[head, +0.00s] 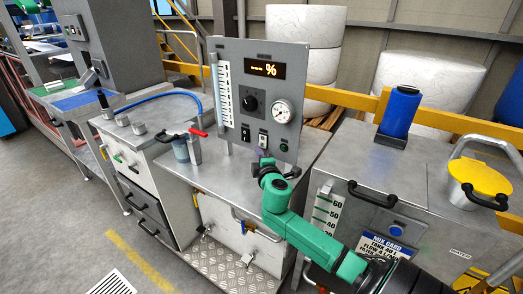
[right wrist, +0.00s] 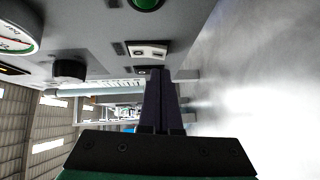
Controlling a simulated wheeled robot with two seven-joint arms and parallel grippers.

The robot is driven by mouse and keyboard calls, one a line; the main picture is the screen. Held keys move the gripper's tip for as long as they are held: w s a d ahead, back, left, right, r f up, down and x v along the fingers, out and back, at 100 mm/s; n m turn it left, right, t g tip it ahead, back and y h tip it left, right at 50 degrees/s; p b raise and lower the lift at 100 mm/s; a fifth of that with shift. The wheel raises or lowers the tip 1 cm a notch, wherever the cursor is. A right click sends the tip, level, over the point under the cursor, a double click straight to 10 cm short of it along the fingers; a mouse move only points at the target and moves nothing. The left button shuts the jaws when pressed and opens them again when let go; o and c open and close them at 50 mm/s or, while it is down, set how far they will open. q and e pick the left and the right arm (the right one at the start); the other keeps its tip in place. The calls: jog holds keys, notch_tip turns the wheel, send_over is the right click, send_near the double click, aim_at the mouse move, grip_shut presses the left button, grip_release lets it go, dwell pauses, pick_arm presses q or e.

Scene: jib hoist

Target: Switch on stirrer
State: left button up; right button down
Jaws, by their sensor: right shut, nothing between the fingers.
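The grey control panel (head: 230,80) stands upright on a metal bench. Along its lower edge are a dark switch (head: 245,133) at left, a white-framed rocker switch (head: 262,139) in the middle and a button (head: 284,145) at right, green in the wrist view (right wrist: 146,4). I cannot read which one is the stirrer's. My right gripper (head: 263,156) is shut and empty, just below the rocker switch. In the right wrist view its dark fingers (right wrist: 159,76) point close to the white-framed switch (right wrist: 148,51); I cannot tell whether they touch. My left gripper is out of view.
The panel also carries a knob (head: 250,103), a round gauge (head: 283,112), a lit display (head: 264,69) and a clear scale tube (head: 224,93). A grey tank (head: 400,170) stands at right.

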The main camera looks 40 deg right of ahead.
jog(key=shift+w+d, duration=0.15)
jog(key=shift+d, duration=0.6)
